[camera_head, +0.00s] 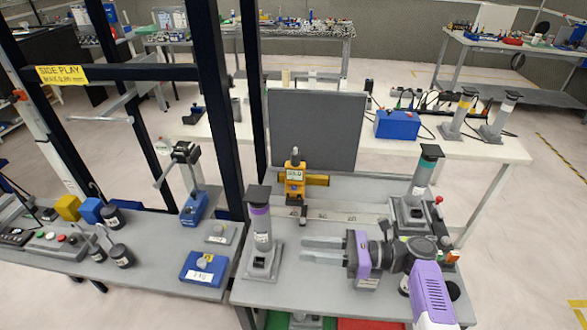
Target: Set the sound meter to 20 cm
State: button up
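The sound meter (295,177) is a yellow handheld device with a small lit display, standing upright at the middle of the grey bench, in front of a dark grey panel (316,130). The display reading is too small to be sure of. A pale strip (345,217) runs across the bench just in front of the meter; any scale marks on it are too small to read. My gripper (288,250) is in front of the meter, nearer the camera, with its two grey fingers pointing left. The fingers are apart, with nothing visible between them.
A post with a purple band (260,232) stands left of my fingers. A post with a green band (422,175) stands at right, behind my arm. A dark upright frame (212,90) rises at left.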

aim_at(295, 170)
jog(key=i, duration=1.15)
